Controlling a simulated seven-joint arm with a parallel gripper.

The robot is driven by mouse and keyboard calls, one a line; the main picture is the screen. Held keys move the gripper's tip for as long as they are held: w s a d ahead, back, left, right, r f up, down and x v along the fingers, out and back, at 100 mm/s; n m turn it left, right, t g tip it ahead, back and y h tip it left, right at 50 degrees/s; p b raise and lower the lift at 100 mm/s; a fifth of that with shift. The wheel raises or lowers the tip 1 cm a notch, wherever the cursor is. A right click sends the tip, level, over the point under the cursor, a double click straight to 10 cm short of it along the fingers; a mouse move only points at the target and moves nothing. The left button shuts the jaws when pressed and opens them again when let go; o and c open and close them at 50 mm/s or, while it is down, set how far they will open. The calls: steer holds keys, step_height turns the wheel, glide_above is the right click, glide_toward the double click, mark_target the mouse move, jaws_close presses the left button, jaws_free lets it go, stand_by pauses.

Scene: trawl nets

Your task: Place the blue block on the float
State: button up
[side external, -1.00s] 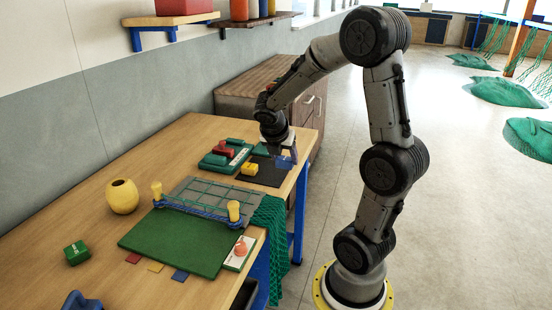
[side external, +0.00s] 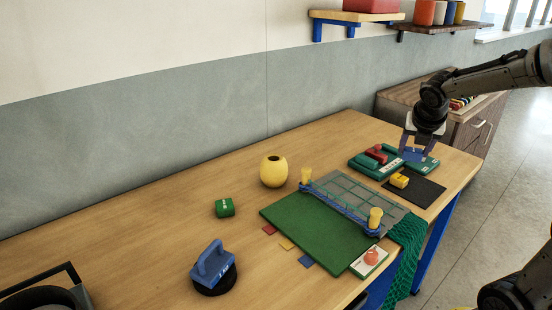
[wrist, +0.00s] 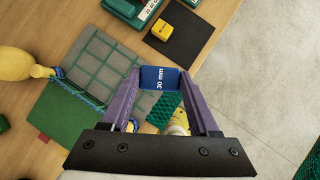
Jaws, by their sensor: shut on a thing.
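My gripper (side external: 415,150) is shut on the blue block (wrist: 159,78), which reads "30 mm" in the wrist view. It holds the block in the air; in the side view the block (side external: 414,156) appears in front of the green pieces at the table's right end. The float, taken as the round yellow body with a dark hole in its top (side external: 273,171), stands on the wooden table left of the net panel. Part of a yellow body, apparently the float (wrist: 14,63), shows at the wrist view's left edge. The float's top is clear.
A grey net panel (side external: 350,192) with yellow bobbins (side external: 375,216) lies beside a green mat (side external: 310,240). A yellow block (side external: 399,180) sits on a black mat (side external: 428,192). A green block (side external: 224,208) and a blue-handled tool (side external: 212,265) stand nearer.

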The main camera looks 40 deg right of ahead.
steer(key=w+a+r+n+t+y, duration=0.35)
steer(key=w+a+n, duration=0.35)
steer(key=w+a, duration=1.25)
glide_toward(272, 155)
steer(key=shift+w+d+r+n+g, duration=0.15)
steer(key=shift+w+d+g, duration=0.1)
steer(key=shift+w, duration=0.25)
steer(key=shift+w+d+r+n+g, duration=0.1)
steer(key=shift+w+d+n+g, duration=0.1)
steer(key=shift+w, duration=0.3)
steer(key=shift+w+f, duration=0.55)
steer(key=shift+f, duration=1.6)
steer(key=shift+f, duration=0.1)
steer(key=o, duration=1.3)
steer(key=shift+f, duration=0.1)
steer(key=shift+o, duration=0.2)
